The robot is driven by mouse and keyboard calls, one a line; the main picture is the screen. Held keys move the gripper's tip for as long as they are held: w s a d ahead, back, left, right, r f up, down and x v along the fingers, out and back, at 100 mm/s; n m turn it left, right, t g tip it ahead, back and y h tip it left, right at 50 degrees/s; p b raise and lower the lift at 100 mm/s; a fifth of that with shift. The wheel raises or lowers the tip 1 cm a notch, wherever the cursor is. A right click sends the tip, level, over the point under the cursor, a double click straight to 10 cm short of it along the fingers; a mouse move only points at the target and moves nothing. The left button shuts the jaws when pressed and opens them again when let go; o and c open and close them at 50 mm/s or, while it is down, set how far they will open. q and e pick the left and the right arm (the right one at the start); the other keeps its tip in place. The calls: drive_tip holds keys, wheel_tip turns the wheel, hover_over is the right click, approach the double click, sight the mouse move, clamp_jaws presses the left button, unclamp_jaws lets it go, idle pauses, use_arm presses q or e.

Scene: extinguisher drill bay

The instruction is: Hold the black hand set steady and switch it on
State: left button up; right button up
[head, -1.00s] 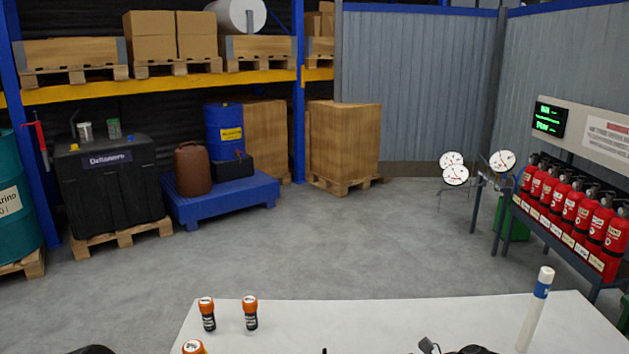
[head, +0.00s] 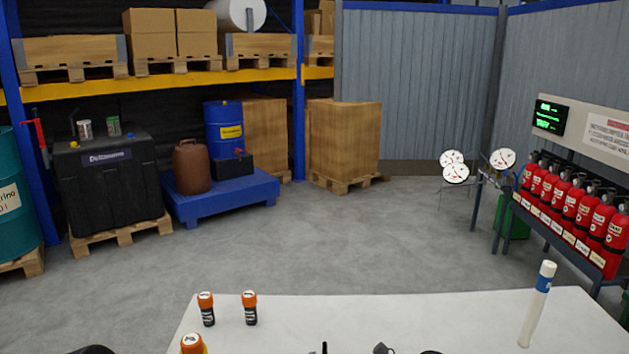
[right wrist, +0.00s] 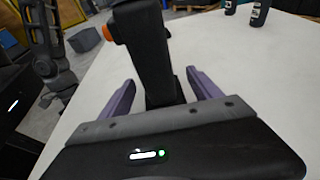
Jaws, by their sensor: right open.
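The black hand set (right wrist: 146,38) stands upright in the right wrist view, with an orange button (right wrist: 107,32) on its left side. My right gripper (right wrist: 160,88) is open, its two purple fingers on either side of the hand set's lower part. Gaps show between the fingers and the hand set. In the head view a thin black tip pokes up at the table's near edge; I cannot tell whether it belongs to the hand set. Dark parts of my right arm show beside it, and a dark part of mine at lower left. My left gripper is not in view.
The white table (head: 420,310) carries several orange-capped dark bottles (head: 249,308) at left and a white tube with a blue band (head: 538,303) at right. Its middle is clear. Red extinguishers (head: 570,208) stand on a rack beyond it at right.

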clamp_jaws()
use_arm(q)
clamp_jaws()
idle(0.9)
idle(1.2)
